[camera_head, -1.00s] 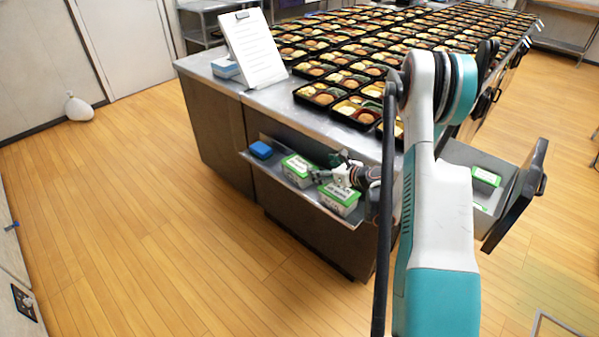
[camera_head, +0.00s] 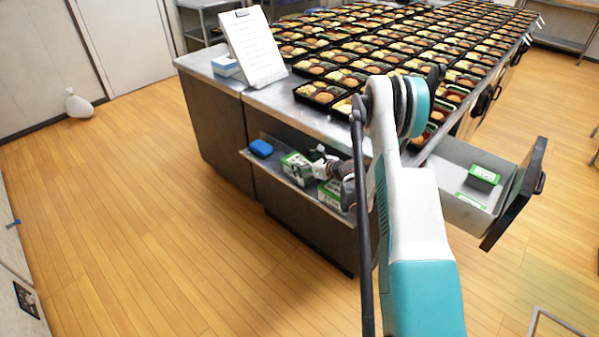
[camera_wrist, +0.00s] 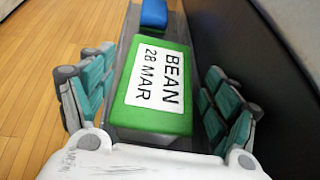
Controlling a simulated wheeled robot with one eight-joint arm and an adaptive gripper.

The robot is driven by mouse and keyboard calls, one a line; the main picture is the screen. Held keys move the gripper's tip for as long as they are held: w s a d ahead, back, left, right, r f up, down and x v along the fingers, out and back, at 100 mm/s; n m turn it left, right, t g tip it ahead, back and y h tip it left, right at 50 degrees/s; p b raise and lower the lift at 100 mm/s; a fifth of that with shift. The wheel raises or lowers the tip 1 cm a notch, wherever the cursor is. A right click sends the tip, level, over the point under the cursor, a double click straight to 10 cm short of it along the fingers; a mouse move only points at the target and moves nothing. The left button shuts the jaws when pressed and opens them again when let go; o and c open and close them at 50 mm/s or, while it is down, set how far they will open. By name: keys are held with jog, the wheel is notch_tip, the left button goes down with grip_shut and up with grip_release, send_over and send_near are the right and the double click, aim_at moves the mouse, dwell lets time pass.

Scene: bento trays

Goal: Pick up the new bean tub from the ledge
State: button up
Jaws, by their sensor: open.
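A bean tub (camera_head: 293,171) with a green lid stands on the metal ledge (camera_head: 250,158) along the counter's front. In the wrist view the tub's lid (camera_wrist: 183,118) carries a white label reading BEAN 28 MAR. My gripper (camera_head: 311,164) is open at this tub, and in the wrist view its finger pads stand on both sides of the lid. Whether either finger touches the tub I cannot tell. A second tub (camera_head: 331,197) with a green lid stands to the right on the ledge, partly hidden by my gripper; its label is unreadable.
A blue block (camera_head: 261,148) lies at the ledge's left end, also visible in the wrist view (camera_wrist: 154,14). Many bento trays (camera_head: 318,92) and a clipboard (camera_head: 253,48) stand on the counter.

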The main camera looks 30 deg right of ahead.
aim_at(298, 161)
jog(key=b+x, duration=0.1)
jog(key=x, duration=0.2)
jog(key=shift+f, duration=0.2)
jog(key=shift+r, duration=0.1)
jog(key=c, duration=1.1)
jog(key=shift+r, duration=0.1)
